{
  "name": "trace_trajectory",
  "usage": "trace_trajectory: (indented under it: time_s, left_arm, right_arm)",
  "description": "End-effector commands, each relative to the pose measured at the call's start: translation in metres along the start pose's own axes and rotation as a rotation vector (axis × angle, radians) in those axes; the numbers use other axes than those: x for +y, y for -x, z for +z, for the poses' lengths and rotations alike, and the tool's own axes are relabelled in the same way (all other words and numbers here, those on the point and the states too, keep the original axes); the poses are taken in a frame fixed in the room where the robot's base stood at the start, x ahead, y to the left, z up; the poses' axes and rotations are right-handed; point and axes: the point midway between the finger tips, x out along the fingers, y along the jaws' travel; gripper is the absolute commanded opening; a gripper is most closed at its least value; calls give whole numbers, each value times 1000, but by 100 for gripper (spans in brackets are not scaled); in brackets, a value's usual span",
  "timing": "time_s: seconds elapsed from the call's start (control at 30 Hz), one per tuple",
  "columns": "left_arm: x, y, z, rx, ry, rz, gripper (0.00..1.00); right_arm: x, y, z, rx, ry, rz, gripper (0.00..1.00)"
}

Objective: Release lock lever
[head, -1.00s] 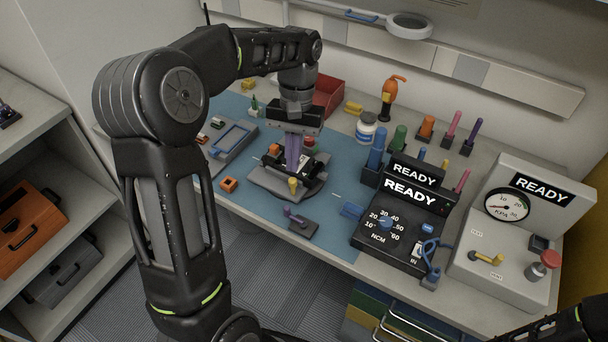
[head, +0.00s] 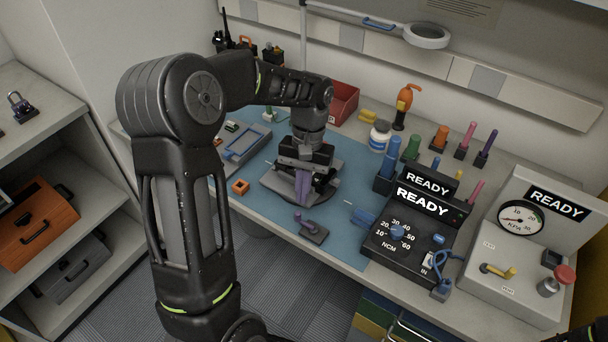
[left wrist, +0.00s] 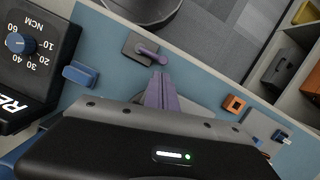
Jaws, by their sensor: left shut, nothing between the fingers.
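A dark grey fixture (head: 275,185) with a round base sits on the blue mat; my left gripper and wrist hide most of its top. My left gripper (head: 302,202) is shut and empty, its purple fingers pointing down at the front part of the fixture. I cannot tell whether they touch it. The fingers also show in the left wrist view (left wrist: 160,78). In front of the fixture, a small dark plate (head: 318,236) carries a purple lever (head: 304,222), apart from the fingers; the lever also shows in the left wrist view (left wrist: 150,54). Which lever is the lock lever is unclear.
A black tester (head: 408,247) reading READY and a gauge box (head: 510,278) stand at the right. A blue block (head: 363,217) lies by the tester. An orange square part (head: 240,187) and a grey tray (head: 243,143) lie left of the fixture.

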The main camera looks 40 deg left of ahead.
Motion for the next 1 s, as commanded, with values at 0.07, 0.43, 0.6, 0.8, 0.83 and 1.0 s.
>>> trace_trajectory:
  time_s: [0.07,0.43,0.6,0.8,0.83,1.0]
  left_arm:
    - [0,-10,0,-3,1,-1,0]
    - [0,-24,0,1,1,0,0]
    - [0,-24,0,0,2,0,0]
    - [-1,-24,1,0,22,5,0]
    - [-1,-24,1,0,29,7,0]
    - [-2,-24,2,0,50,13,0]
  right_arm:
    - [-1,2,0,-1,0,1,36]
    - [-1,2,0,-1,-1,2,36]
    - [-1,2,0,-1,-1,1,36]
    - [0,2,0,-1,-1,1,36]
    - [0,2,0,-1,-1,1,36]
    - [0,2,0,-1,-1,1,36]
